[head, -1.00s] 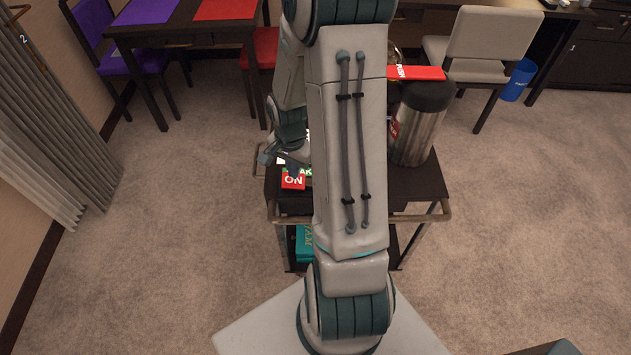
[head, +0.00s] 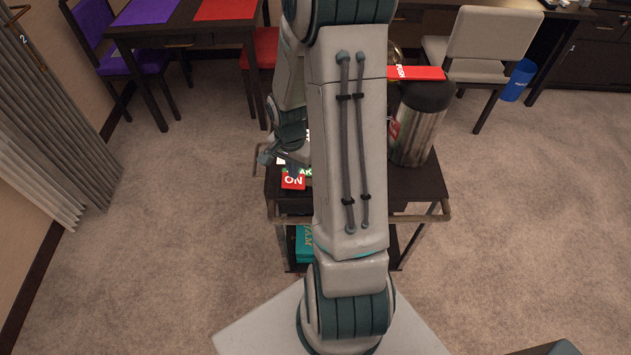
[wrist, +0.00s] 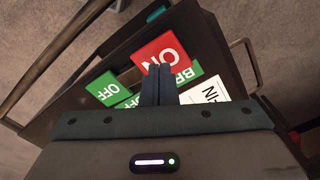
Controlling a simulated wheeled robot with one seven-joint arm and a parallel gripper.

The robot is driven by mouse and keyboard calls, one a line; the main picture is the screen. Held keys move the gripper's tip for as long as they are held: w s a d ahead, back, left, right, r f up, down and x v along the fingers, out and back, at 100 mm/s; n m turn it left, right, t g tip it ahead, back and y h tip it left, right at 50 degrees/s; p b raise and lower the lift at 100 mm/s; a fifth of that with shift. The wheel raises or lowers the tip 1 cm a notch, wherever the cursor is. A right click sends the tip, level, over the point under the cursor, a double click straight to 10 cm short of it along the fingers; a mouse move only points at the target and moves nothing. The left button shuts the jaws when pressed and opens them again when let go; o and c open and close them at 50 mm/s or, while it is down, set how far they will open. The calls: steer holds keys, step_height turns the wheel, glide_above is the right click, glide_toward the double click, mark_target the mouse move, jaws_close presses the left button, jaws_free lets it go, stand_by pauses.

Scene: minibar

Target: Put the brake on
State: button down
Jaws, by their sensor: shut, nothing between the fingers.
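The brake panel is on the dark trolley (head: 413,188). Its red ON plate (head: 293,182) shows in the head view, with part of the green BRAKE label (head: 303,171) behind it. In the wrist view, the ON plate (wrist: 160,52) is just beyond the fingertips, and the green OFF plate (wrist: 104,89) is to the left. The BRAKE label (wrist: 186,75) is partly hidden by the fingers. My gripper (wrist: 159,70) is shut and empty, with its tips over the edge of the ON plate. I cannot tell whether they touch. In the head view, my gripper (head: 291,168) is beside the ON plate.
A steel urn with a black lid (head: 417,125) stands on the trolley's right side. A white sign (wrist: 207,92) is right of the fingers. A teal box (head: 304,244) is on the lower shelf. Chairs and a table stand behind; carpet is clear on both sides.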

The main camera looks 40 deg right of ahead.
steer(key=shift+f+b, duration=1.15)
steer(key=shift+f, duration=0.1)
stand_by(0.9)
steer(key=shift+r+p, duration=2.5)
steer(key=shift+r, duration=1.05)
